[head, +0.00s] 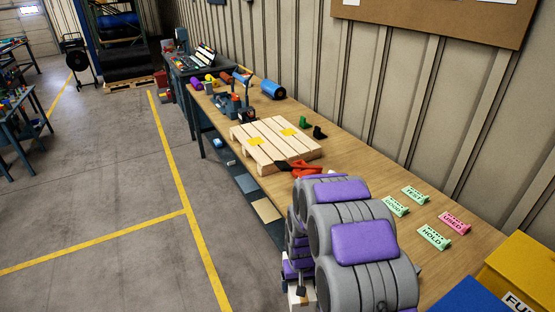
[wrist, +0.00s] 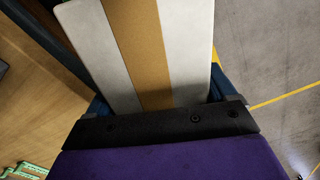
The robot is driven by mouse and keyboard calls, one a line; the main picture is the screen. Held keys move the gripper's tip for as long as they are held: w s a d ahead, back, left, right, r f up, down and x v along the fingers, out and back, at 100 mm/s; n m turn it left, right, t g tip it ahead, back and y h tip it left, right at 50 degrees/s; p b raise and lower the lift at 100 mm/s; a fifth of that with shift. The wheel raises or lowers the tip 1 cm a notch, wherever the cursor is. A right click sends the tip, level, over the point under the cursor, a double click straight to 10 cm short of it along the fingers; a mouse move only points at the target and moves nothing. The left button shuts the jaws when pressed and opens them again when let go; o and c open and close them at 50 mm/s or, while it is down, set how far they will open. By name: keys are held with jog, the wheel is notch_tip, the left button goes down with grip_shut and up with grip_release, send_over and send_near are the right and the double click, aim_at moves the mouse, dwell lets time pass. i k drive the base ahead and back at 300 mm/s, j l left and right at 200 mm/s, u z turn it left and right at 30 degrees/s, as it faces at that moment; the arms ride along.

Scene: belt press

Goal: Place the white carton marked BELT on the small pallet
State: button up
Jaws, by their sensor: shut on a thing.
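The small pallet (head: 262,131) is pale slatted wood with yellow patches and lies on the long workbench, beyond my arm in the head view. In the wrist view my gripper (wrist: 157,98) is shut on a white carton (wrist: 185,45) with a tan stripe down its middle. The BELT marking does not show. In the head view my arm hides most of the gripper; a small white patch at the bottom, beside the arm, may be part of the carton. The carton is apart from the pallet, near the bench's front edge.
A red-handled tool (head: 300,167) lies at the pallet's near edge. Green and black pieces (head: 319,132) stand behind it. Several label cards (head: 434,236) lie to the right, near yellow and blue bins (head: 521,275). Rolls and fixtures crowd the bench's far end.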

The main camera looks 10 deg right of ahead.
aim_at(272, 136)
jog(key=i+j+z, duration=0.1)
jog(key=i+j, duration=0.5)
jog(key=i+j+z, duration=0.15)
jog(key=i+j, duration=0.4)
jog(key=j, duration=0.1)
